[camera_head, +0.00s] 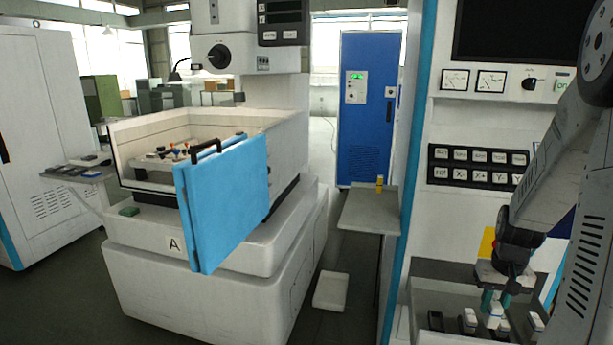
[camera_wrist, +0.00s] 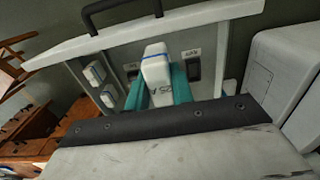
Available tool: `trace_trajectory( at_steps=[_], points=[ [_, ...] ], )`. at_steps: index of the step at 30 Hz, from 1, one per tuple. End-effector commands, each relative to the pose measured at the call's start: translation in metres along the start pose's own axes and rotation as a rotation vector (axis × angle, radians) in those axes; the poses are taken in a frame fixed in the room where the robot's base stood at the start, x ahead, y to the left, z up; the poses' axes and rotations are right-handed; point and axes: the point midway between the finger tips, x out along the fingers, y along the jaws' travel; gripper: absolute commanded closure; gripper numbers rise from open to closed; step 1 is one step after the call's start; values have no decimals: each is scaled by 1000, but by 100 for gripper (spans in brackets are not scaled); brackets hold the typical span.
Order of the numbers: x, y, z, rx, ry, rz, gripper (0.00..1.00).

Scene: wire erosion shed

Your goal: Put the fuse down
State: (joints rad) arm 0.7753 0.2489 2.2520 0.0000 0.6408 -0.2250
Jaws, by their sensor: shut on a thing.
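My gripper (camera_head: 496,300) is at the lower right of the head view, pointing down, over a grey fuse panel (camera_head: 450,300). Its teal fingers (camera_wrist: 157,90) are shut on a white fuse (camera_wrist: 157,62) with a blue stripe, which also shows in the head view (camera_head: 494,313). In the wrist view dark slots with small labels lie on the panel left (camera_wrist: 131,74) and right (camera_wrist: 194,66) of the held fuse. Two more white fuses (camera_wrist: 96,73) (camera_wrist: 109,96) stand left of it. The held fuse's lower end is hidden, so I cannot tell whether it touches the panel.
A grey shelf (camera_head: 368,212) with a small yellow object (camera_head: 379,183) juts out left of the control cabinet. A machine with an open blue door (camera_head: 225,200) stands left of centre. A white block (camera_head: 331,291) lies on the floor. A dark handle (camera_wrist: 120,12) shows in the wrist view.

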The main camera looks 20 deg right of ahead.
Motion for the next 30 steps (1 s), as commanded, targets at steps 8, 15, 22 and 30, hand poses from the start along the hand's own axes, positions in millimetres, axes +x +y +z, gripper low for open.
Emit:
trace_trajectory(
  at_steps=[8, 15, 22, 30],
  points=[
    [2, -5, -26, 58, 0, 0, 100],
    [13, -44, -48, 11, 0, -1, 100],
    [30, -105, -67, -76, -1, -1, 100],
    [69, -237, -67, -285, -3, 0, 100]
  ],
)
